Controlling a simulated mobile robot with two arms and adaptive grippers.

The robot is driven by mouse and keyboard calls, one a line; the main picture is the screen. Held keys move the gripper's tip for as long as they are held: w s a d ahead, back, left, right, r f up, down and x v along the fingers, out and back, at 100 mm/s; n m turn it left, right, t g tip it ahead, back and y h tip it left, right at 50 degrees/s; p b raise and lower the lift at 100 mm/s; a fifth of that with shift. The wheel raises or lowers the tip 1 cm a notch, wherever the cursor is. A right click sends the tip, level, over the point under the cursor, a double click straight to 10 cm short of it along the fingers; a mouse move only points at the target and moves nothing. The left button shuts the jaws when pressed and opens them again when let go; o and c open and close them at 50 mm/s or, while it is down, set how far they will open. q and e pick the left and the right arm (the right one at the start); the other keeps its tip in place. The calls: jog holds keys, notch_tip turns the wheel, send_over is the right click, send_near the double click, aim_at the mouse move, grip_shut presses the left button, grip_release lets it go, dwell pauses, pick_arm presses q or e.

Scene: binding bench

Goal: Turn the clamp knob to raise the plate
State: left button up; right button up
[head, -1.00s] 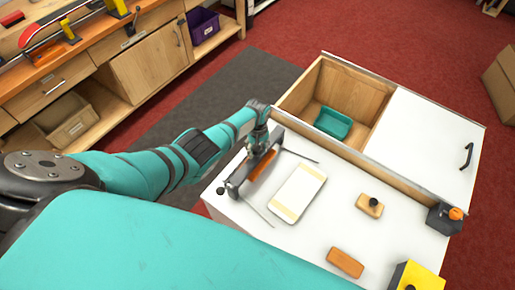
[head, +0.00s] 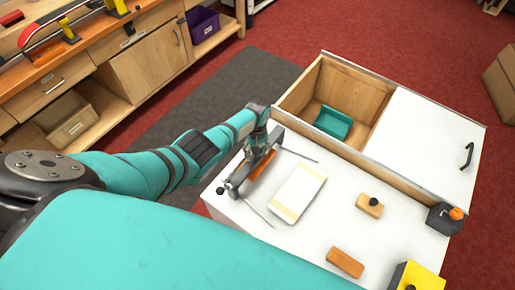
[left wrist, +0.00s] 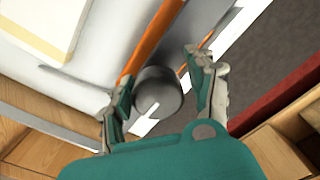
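The clamp (head: 234,184) is a long dark bar with an orange strip along it, lying on the left part of the white bench top. My left gripper (head: 256,152) is over the far end of the clamp. In the left wrist view its fingers (left wrist: 160,92) stand apart on either side of the knob; a gap shows on the right, and contact on the left is unclear. My right gripper is out of view.
A white and cream pad (head: 298,192) lies right of the clamp. A wooden block with a black knob (head: 369,205), an orange-brown block (head: 345,262), a yellow box (head: 418,276) and a dark device (head: 444,218) stand farther right. An open compartment holds a teal tray (head: 333,122).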

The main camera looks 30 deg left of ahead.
pick_arm(q)
jog(key=shift+o, duration=0.8)
jog(key=shift+w+r, duration=0.1)
jog(key=shift+w, duration=0.15)
jog(key=shift+r, duration=0.15)
jog(key=shift+w+r, duration=0.1)
jog(key=shift+r, duration=0.3)
notch_tip(320, 180, up, 11)
